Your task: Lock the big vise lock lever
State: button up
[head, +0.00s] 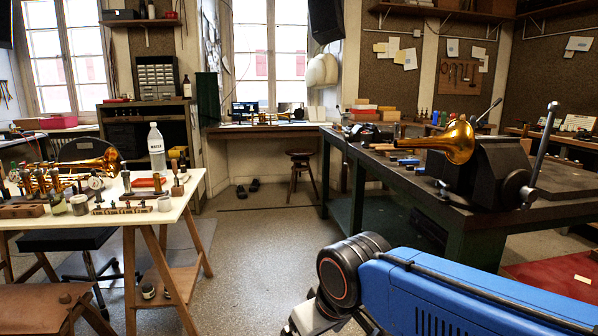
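The big dark vise (497,170) stands on the near end of the dark workbench at the right. A long grey lever (541,150) rises from a round hub at its front right, steep and leaning right, with a knob on top. It looks like the lock lever; I cannot tell whether it is locked. A second, thinner lever (489,111) slants up behind the vise. A brass horn bell (452,142) sits at the vise's left. My blue arm crosses the lower right, well short of the vise. My gripper's fingers are not visible.
The dark workbench (398,182) holds hand tools and boxes along its left side. A pale table (110,217) at the left carries a brass horn, a water bottle (156,147) and small parts. A stool (301,172) stands at the back. The middle floor is clear.

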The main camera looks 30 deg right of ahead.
aim_at(447, 188)
jog(key=z, duration=1.8)
